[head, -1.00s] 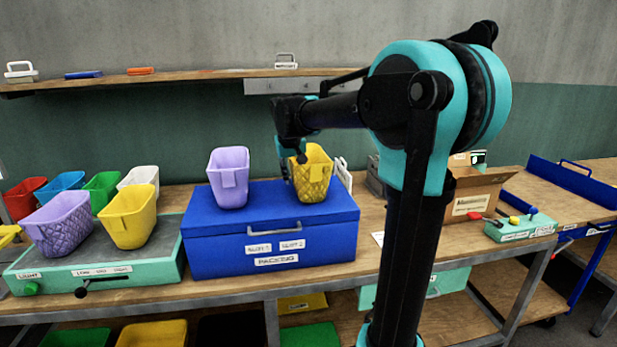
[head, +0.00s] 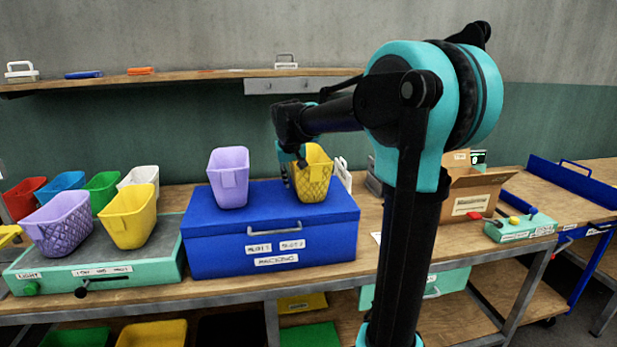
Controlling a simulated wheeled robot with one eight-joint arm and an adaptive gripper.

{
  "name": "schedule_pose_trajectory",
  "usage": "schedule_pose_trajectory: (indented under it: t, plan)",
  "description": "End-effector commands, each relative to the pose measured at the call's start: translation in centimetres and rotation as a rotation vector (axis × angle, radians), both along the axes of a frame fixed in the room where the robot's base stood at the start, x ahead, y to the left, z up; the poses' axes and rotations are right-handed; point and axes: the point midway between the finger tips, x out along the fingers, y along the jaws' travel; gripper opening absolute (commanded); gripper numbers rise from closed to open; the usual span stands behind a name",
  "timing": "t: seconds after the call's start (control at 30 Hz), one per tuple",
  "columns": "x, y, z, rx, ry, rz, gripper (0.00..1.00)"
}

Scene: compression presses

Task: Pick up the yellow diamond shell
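The yellow diamond shell (head: 314,182) is a tapered yellow cup with a diamond pattern. It stands upright on the right part of the blue packing box (head: 225,236). My gripper (head: 294,170) points down at the shell's left rim, with one finger by its left outer side and the other near its opening. The fingers are small and dark here, so I cannot tell whether they touch or grip the wall. A smooth lilac shell (head: 229,180) stands on the same box to the left, apart from my gripper.
On the left, a green-edged station (head: 150,272) bears a lilac diamond shell (head: 62,224) and a smooth yellow shell (head: 129,217). Red, blue, green and white bins (head: 138,176) stand behind. An open cardboard box (head: 470,193) and a button panel (head: 520,228) are on the right.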

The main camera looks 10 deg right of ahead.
Motion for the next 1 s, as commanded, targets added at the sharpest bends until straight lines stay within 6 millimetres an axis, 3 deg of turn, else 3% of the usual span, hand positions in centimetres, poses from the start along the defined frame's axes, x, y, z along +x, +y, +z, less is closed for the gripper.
schedule_pose_trajectory:
  t: [0.17,0.4,1.0]
  plan:
    - [0.00,0.00,0.00,0.000,0.000,0.000,0.28]
    - [0.00,0.00,0.00,0.000,0.000,0.000,0.00]
    - [-0.01,0.00,0.62,0.000,0.000,0.000,0.00]
